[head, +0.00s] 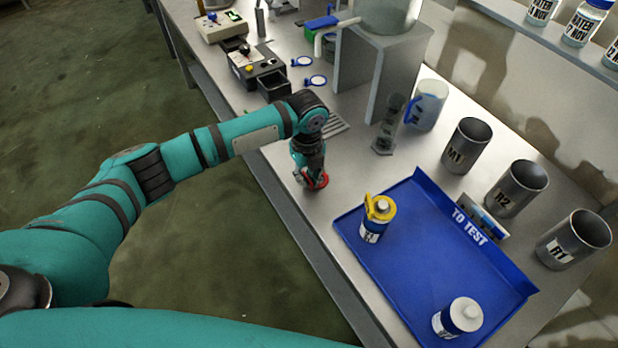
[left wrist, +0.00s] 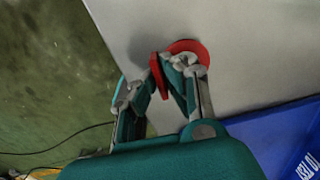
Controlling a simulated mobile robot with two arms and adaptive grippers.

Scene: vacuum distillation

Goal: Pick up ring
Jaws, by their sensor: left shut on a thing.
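A red ring (head: 322,182) is at the front edge of the grey bench, under my left gripper (head: 310,177). The gripper points down and is shut on the ring. In the left wrist view, the round red part (left wrist: 201,47) shows just beyond the fingertips, close to the bench top. A second red piece (left wrist: 155,72) shows at the left finger of my left gripper (left wrist: 172,65). The fingers hide part of the ring. I cannot tell whether the ring still touches the bench. My right gripper is not in view.
A blue "TO TEST" tray (head: 425,262) lies right of the gripper, holding a yellow-collared bottle (head: 372,232) and a white-capped bottle (head: 462,316). Metal beakers (head: 467,146) and a jug (head: 430,105) stand behind. Bare bench surrounds the gripper.

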